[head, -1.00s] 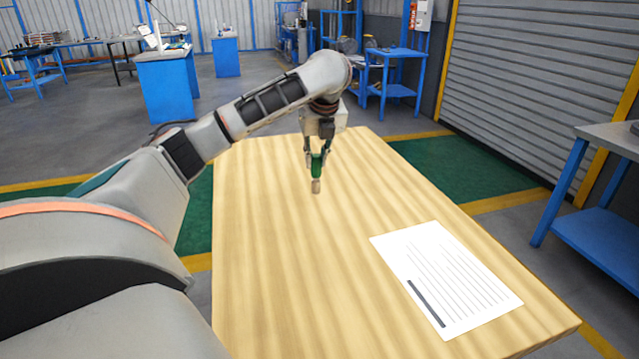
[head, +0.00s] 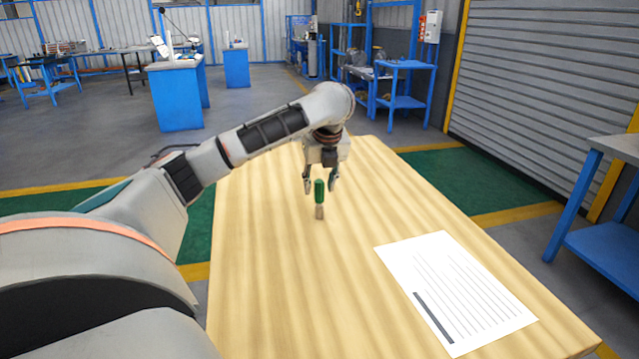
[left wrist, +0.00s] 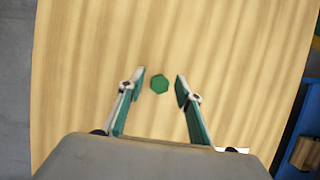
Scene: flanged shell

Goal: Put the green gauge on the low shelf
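The green gauge (head: 319,192) has a green upper part and a tan lower end. It stands upright, apparently on the wooden table (head: 270,270). My left gripper (head: 320,184) is open above it, with one finger on each side of its top and a gap on both sides. My right gripper is not in view.
A white printed sheet (head: 455,290) lies on the table's right front. The table is otherwise bare. Blue benches and stands (head: 405,100) are beyond the table, and a grey shutter (head: 545,90) is at the right.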

